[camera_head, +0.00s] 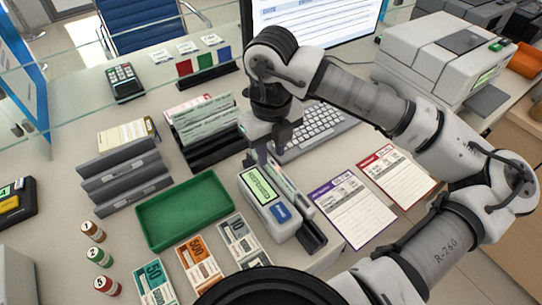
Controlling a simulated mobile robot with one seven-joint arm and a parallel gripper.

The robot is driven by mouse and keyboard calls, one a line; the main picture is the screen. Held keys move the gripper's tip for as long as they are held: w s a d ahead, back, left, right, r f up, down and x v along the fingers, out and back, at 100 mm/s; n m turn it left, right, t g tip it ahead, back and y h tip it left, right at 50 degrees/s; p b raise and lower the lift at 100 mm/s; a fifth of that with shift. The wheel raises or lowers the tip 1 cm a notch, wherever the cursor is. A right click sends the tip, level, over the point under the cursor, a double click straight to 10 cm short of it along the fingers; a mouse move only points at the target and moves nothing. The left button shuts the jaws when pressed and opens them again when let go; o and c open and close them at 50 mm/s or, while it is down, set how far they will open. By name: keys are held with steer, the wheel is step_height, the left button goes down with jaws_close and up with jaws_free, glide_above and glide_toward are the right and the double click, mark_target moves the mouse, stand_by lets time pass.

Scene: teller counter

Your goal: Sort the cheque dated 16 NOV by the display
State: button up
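Several pale green cheques (205,122) stand in a black rack at the back centre; their dates are too small to read. My gripper (273,146) is over the rear end of a grey desktop device (284,228) with a small lit green display (262,184). Its two dark fingers look apart, and I see nothing held between them. A pale slip (292,185) stands in the slot along the device's right side; I cannot tell whether it is a cheque. A monitor (315,18) at the back shows a form with date fields, partly behind my arm.
Banknote stacks (197,262) stand in front. Purple-headed (352,208) and red-headed (397,176) sheets lie right. A keyboard (318,128) and printer (440,60) are behind.

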mark_target(271, 164)
steer(key=shift+f, duration=2)
steer(key=shift+c, duration=0.2)
jaws_close()
steer(key=shift+r, duration=0.1)
step_height(271, 164, up, 11)
steer(key=p, duration=0.5)
steer(key=shift+r+p, duration=0.2)
steer(key=shift+p, duration=0.1)
